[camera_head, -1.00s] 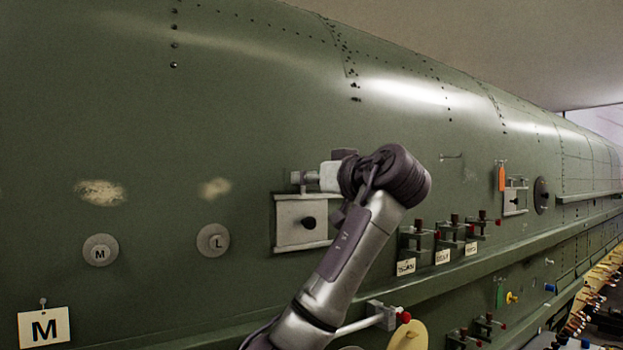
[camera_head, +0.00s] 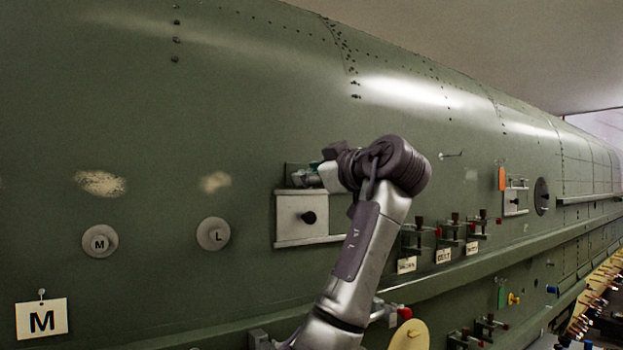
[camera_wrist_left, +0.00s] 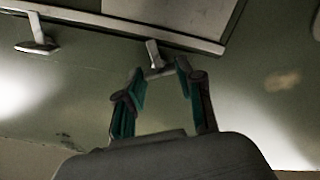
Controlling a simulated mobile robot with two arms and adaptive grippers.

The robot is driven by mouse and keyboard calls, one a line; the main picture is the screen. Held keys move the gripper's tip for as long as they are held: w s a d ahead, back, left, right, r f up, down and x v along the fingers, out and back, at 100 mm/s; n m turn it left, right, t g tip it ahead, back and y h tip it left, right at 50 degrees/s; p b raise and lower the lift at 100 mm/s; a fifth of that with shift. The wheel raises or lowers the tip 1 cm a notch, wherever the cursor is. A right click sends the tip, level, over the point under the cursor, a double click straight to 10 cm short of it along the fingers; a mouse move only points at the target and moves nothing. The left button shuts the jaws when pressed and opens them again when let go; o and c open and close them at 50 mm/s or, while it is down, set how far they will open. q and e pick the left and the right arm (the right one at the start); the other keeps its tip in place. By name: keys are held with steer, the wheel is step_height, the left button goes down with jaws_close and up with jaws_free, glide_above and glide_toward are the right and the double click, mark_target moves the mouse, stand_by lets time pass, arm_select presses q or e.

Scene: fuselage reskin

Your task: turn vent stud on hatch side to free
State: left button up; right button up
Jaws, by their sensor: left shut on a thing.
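The hatch (camera_head: 292,232) is a pale square panel with a black knob, set in the green fuselage side. My left gripper (camera_head: 306,178) is at the hatch's upper edge, partly hidden behind my own wrist. In the left wrist view, the vent stud (camera_wrist_left: 153,56) is a small pale T-shaped piece beside the hatch's edge strip (camera_wrist_left: 130,26). My left gripper (camera_wrist_left: 155,76) has its teal-padded fingertips at the two ends of the stud's crossbar and is shut on it. The stud is hardly visible in the head view. My right gripper is in neither view.
Round discs marked M (camera_head: 99,242) and L (camera_head: 213,234) are left of the hatch. Red-knobbed clamps with labels (camera_head: 443,256) stand on a ledge to the right. Another T-shaped stud (camera_wrist_left: 36,36) shows in the wrist view.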

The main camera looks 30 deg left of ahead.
arm_select(q)
steer(key=n+p, duration=0.1)
steer(key=n, duration=1.1)
steer(key=shift+f, duration=0.1)
stand_by(0.5)
steer(key=o, duration=1.2)
steer(key=shift+c, duration=0.2)
steer(key=shift+s+d, duration=0.1)
steer(key=shift+d, duration=0.05)
steer(key=v, duration=1.1)
steer(key=shift+d, duration=0.35)
steer(key=shift+s, duration=0.1)
